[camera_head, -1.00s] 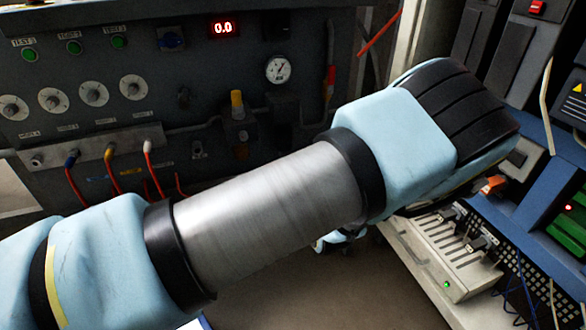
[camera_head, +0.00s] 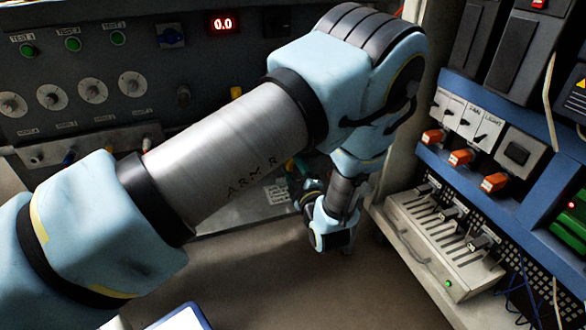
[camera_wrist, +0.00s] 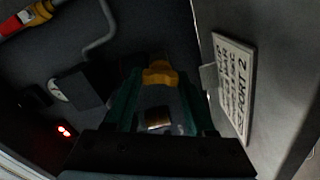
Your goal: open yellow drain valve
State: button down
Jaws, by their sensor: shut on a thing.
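The yellow drain valve's handle (camera_wrist: 160,73) shows at the middle of the wrist view, against the dark panel. My gripper (camera_wrist: 161,92) has its two dark green fingers on either side of it and is shut on it. A grey metal piece lies below the handle between the fingers, in shadow. How far the handle is turned cannot be told.
A gauge housing (camera_wrist: 77,87) and a bent pipe lie to the left. In the head view, a grey unit with slots (camera_head: 440,235) and orange switches (camera_head: 461,157) stand right of my wrist.

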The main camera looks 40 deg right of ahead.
jog(key=shift+n, duration=0.5)
jog(key=shift+c, duration=1.2)
grip_release()
jog(key=p+v, duration=0.2)
jog(key=v, duration=0.8)
jog(key=shift+s+a, duration=0.2)
jog(key=shift+s, duration=0.15)
